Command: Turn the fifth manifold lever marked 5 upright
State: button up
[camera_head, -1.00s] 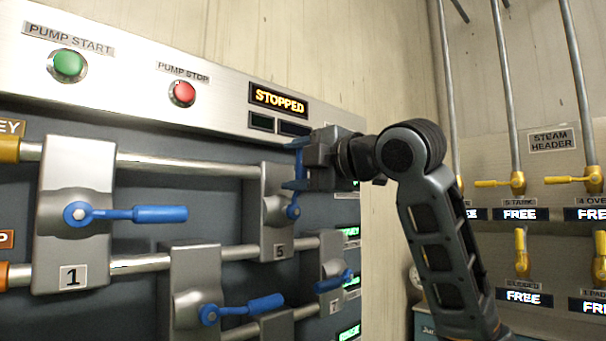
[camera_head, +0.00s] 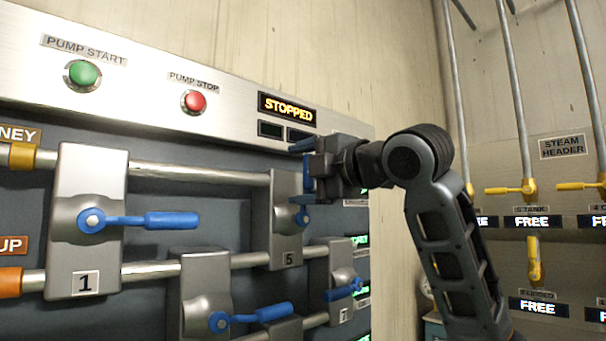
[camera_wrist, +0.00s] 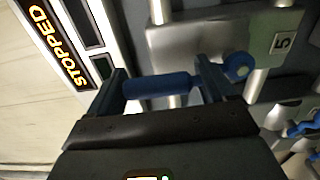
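Lever 5 is the blue lever on the grey valve block marked 5 (camera_head: 286,240). Its pivot (camera_head: 303,218) shows just below my gripper, and most of its handle is hidden there in the head view. In the wrist view the blue handle (camera_wrist: 157,86) runs from the pivot (camera_wrist: 238,66) toward the panel's top edge, so it looks about upright. My gripper (camera_head: 302,171) is at the handle with its fingers apart, one above and one below it. In the wrist view the handle lies lengthwise between the fingers (camera_wrist: 163,82). Contact is unclear.
Pipes (camera_head: 198,173) cross the panel. Above are the pump start button (camera_head: 82,75), pump stop button (camera_head: 193,102) and a STOPPED display (camera_head: 287,108). Yellow steam valves (camera_head: 528,187) are at right.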

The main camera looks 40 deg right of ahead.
jog(key=s+b, duration=0.1)
jog(key=s, duration=0.6)
jog(key=shift+s, duration=0.4)
jog(key=shift+d, duration=0.15)
